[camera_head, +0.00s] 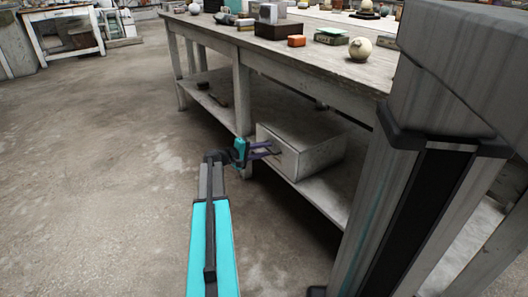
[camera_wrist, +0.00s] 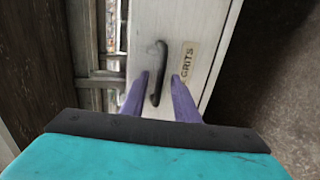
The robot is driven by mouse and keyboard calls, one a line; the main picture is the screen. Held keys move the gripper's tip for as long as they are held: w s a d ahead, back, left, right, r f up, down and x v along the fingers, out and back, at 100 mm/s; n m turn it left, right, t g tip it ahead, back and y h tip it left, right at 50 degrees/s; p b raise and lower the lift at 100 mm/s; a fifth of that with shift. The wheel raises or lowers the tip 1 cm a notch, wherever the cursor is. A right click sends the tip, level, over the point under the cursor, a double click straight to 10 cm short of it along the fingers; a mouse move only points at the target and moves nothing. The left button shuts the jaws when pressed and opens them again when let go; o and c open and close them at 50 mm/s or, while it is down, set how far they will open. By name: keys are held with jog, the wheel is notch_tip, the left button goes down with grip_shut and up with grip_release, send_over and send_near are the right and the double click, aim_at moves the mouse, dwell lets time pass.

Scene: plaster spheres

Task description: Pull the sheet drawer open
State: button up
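A pale grey drawer unit (camera_head: 318,140) sits on the lower shelf of the workbench. Its front (camera_wrist: 188,22) fills the middle of the wrist view and looks flush with the unit. It carries a dark curved bar handle (camera_wrist: 158,72) and a label reading "GRITS" (camera_wrist: 188,62). My gripper (camera_head: 279,150) is at this front. In the wrist view its two purple fingers (camera_wrist: 162,78) are apart, with the handle between them. The handle is nearer the left finger; I cannot tell whether they touch. The drawer's inside is hidden.
The workbench top (camera_head: 340,62) holds plaster spheres (camera_head: 360,49), boxes and small items above the drawer. A bench leg (camera_head: 242,95) stands just left of the drawer unit. The concrete floor (camera_head: 110,170) to the left is clear.

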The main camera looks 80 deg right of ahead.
grip_shut()
dwell(0.4)
